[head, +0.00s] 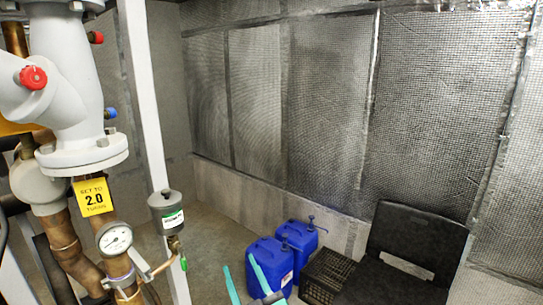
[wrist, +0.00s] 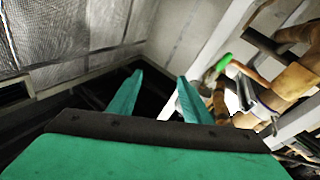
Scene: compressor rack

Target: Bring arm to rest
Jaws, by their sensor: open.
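My gripper (head: 248,282) shows at the bottom of the head view as two teal fingers, spread apart with nothing between them. The wrist view also shows my gripper (wrist: 158,92), with its teal fingers apart and empty. The fingers touch nothing that I can see. The rest of my arm is mostly below the head view's lower edge.
White and copper pipework (head: 70,140) with a gauge (head: 114,239) and yellow tag (head: 94,197) stands left. A white post (head: 150,120) and grey canister (head: 167,212) are beside it.

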